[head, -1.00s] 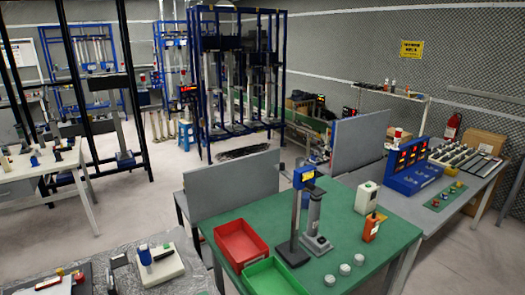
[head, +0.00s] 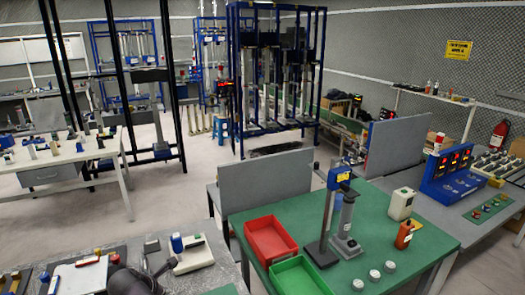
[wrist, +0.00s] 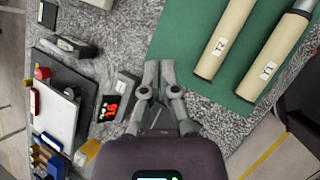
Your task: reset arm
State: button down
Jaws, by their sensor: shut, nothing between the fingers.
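My gripper (wrist: 159,74) shows in the wrist view with its two grey fingers together and nothing between them. It is over a grey speckled tabletop (wrist: 215,119), close to the left edge of a green mat (wrist: 180,45). How high it is above the table I cannot tell. In the head view a dark part of my arm (head: 133,281) shows at the bottom left, over the grey table; the fingers are not visible there.
In the wrist view, two tan tubes (wrist: 224,38) (wrist: 270,58) lie on the mat right of my gripper. A green table (head: 395,262) holds red (head: 271,240) and green (head: 297,275) bins.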

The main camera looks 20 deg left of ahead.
jog(key=w+d+f+m+g+h, duration=0.1)
jog(key=w+d+m, duration=0.45)
jog(key=d, duration=0.55)
jog(key=w+d+f+m+g+h, duration=0.1)
jog(key=w+d+m+g, duration=0.1)
jog(key=w+d+m, duration=0.65)
jog(key=w+d+m+g, duration=0.1)
jog(key=w+d, duration=0.4)
jog(key=d, duration=0.8)
jog(key=s+d+f+m+g+y, duration=0.1)
jog(key=s+d+m+g, duration=0.2)
jog(key=d+m, duration=1.3)
jog(key=d, duration=1.6)
jog(key=shift+f+m, duration=0.2)
jog(key=shift+m, duration=0.2)
jog(key=shift+s, duration=0.1)
